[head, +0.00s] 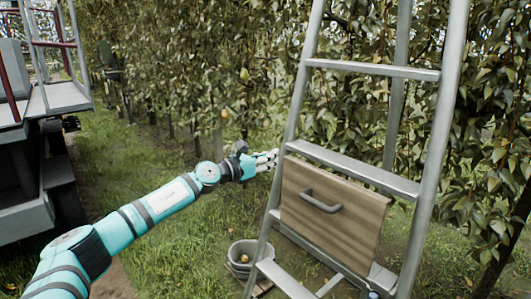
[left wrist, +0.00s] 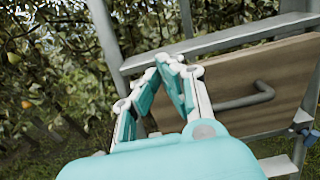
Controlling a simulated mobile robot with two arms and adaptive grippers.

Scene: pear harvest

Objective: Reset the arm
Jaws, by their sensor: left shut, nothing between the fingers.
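My left arm reaches in from the lower left in the head view. Its gripper (head: 268,160) is beside the left rail of the ladder, at about the height of a middle step. In the left wrist view the fingers (left wrist: 168,65) come together at the tips with nothing between them. The gripper holds no pear. Whether the fingertips touch the ladder, I cannot tell. My right gripper is not clearly seen in either view.
A metal ladder (head: 428,155) stands at the right, with a wooden drawer-like panel (head: 345,222) and grey handle on it. A grey bucket (head: 236,263) sits on the grass by its foot. Leafy trees with a few pears (head: 224,114) stand behind. A metal vehicle (head: 28,190) is at left.

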